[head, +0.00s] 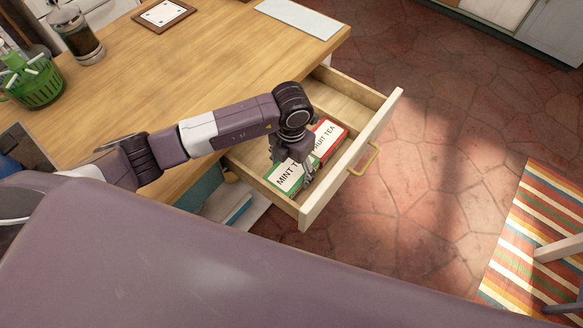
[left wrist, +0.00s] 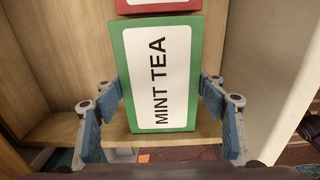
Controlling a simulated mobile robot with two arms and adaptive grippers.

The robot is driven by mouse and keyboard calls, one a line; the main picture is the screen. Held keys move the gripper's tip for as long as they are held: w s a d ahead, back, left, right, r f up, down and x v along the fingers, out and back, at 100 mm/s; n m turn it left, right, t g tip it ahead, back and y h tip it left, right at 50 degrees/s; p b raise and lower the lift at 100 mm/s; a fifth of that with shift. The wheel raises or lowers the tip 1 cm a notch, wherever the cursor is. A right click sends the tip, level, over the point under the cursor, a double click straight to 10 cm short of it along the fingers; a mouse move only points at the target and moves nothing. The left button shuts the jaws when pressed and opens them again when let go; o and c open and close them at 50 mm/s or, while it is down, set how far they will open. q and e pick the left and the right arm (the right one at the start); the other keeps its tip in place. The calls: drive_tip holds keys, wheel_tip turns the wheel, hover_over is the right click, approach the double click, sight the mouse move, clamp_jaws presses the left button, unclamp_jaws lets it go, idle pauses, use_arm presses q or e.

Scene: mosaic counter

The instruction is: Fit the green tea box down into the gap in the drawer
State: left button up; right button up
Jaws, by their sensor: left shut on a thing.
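The green tea box (head: 286,180), labelled MINT TEA, is at the near end of the open wooden drawer (head: 384,112). My left gripper (head: 292,167) is over it, with a finger on either side. In the left wrist view the green tea box (left wrist: 160,75) is between the two blue-grey fingers, label facing the camera. The red FRUIT TEA box (head: 329,134) lies in the drawer just beyond it, and its edge shows in the left wrist view (left wrist: 160,5). Whether the green box touches the drawer floor is hidden. My right gripper is in neither view.
The drawer's far end (head: 345,97) is empty. The wooden counter (head: 215,75) holds a green basket (head: 38,88), a glass jar (head: 84,45), a framed tile (head: 164,14) and a pale board (head: 300,18). Open tiled floor lies right of the drawer, with a striped rug (head: 530,225).

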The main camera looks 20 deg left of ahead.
sight(291, 169)
use_arm(q)
drive_tip(key=shift+f+b, duration=0.85)
drive_tip(key=shift+f, duration=0.15)
idle(0.3)
drive_tip(key=o, duration=1.3)
drive_tip(key=shift+r, duration=0.1)
wheel_tip(291, 169, up, 12)
drive_tip(key=shift+f, duration=0.1)
